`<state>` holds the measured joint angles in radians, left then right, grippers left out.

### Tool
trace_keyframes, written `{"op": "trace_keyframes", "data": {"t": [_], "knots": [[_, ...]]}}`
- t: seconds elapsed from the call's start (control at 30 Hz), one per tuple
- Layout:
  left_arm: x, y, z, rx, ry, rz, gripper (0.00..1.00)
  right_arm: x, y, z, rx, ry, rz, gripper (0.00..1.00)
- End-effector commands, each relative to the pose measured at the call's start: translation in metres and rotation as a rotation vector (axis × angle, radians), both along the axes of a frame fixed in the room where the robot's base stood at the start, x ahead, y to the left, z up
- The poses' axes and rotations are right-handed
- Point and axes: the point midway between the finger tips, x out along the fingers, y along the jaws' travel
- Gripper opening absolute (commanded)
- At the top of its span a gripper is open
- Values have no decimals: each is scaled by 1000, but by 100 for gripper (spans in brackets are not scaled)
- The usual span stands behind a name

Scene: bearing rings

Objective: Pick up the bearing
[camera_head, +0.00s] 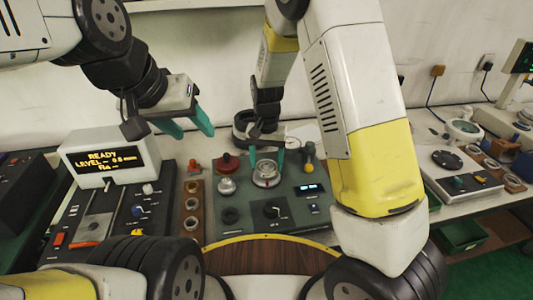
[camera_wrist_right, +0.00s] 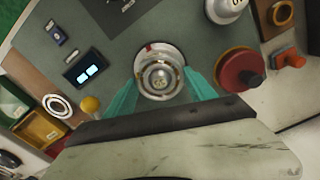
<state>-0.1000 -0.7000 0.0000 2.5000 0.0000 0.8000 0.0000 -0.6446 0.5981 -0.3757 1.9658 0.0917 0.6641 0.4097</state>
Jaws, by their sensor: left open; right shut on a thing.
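The bearing (camera_head: 266,172) is a shiny metal ring on a round seat on the grey-green panel (camera_head: 232,222), in the middle of the head view. In the right wrist view the bearing (camera_wrist_right: 160,78) shows from above, with a paler centre. My right gripper (camera_head: 267,160) reaches down from above, its teal fingers on either side of the bearing and shut on it; the fingers (camera_wrist_right: 160,95) also flank it in the wrist view. I cannot tell whether the bearing is clear of its seat. My left gripper (camera_head: 188,126) is open and empty, up at the left.
The panel carries a silver knob (camera_head: 226,185), a red knob (camera_head: 226,163), a yellow-topped knob (camera_head: 308,150) and a small lit display (camera_head: 309,189). A white display box (camera_head: 110,155) stands at the left. A wooden strip with rings (camera_head: 191,205) lies beside the panel.

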Motion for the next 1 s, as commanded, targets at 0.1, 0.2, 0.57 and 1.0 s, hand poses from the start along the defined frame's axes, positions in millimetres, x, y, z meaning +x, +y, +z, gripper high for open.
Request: {"op": "trace_keyframes", "data": {"t": [0.1, 0.2, 0.57, 1.0], "knots": [[0, 0, 0, 0, 0, 0, 50, 0, 0, 1, 1, -1, 0, 4], [0, 0, 0, 0, 0, 0, 50, 1, 0, 4, 1, -1, 0, 4], [0, 0, 0, 0, 0, 0, 50, -15, 2, 38, 2, 1, 3, 4], [0, 0, 0, 0, 0, 0, 50, -119, 9, 47, 2, 0, 4, 4]]}}
